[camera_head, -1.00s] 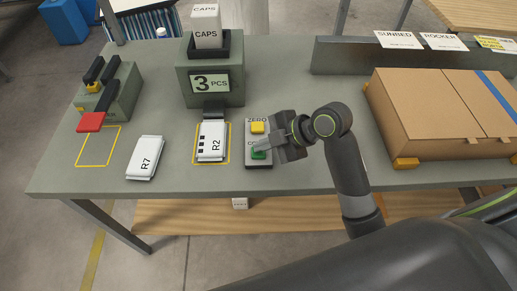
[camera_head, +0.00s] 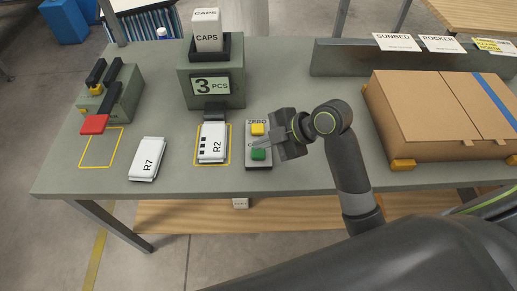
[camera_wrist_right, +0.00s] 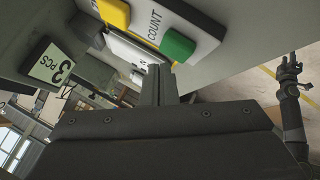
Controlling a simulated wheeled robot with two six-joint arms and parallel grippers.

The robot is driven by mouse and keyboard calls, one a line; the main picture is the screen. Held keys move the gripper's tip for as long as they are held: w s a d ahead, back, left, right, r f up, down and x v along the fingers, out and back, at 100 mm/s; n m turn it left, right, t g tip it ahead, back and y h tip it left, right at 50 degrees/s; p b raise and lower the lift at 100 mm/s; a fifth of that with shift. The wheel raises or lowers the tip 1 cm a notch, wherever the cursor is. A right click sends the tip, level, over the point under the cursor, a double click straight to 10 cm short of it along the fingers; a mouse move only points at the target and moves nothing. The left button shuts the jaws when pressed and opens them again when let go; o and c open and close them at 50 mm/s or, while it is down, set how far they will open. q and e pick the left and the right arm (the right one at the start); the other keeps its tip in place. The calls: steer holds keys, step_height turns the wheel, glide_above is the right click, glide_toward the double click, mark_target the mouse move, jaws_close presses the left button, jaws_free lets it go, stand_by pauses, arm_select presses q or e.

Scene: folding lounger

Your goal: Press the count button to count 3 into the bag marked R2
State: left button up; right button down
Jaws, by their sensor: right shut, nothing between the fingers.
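The bag marked R2 (camera_head: 214,146) lies in a yellow outlined square under the spout of the counter (camera_head: 212,91), whose display reads 3 PCS. Right of the bag is a grey button box (camera_head: 258,165) with a yellow ZERO button (camera_head: 257,129) and a green COUNT button (camera_head: 258,154). The green button also shows in the right wrist view (camera_wrist_right: 177,45). My right gripper (camera_head: 262,144) is shut and empty, its tips above the box near the green button, seemingly apart from it.
A bag marked R7 (camera_head: 147,159) lies left of R2. A sealer-like device with a red lever (camera_head: 95,124) stands at the left beside an empty yellow outline. A cardboard box (camera_head: 440,110) fills the right side of the table (camera_head: 330,92).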

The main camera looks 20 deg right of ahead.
mark_target(264, 153)
step_height(264, 153, up, 5)
steer(key=p, duration=0.4)
steer(key=shift+p, duration=0.35)
steer(key=shift+d, duration=0.1)
stand_by(0.6)
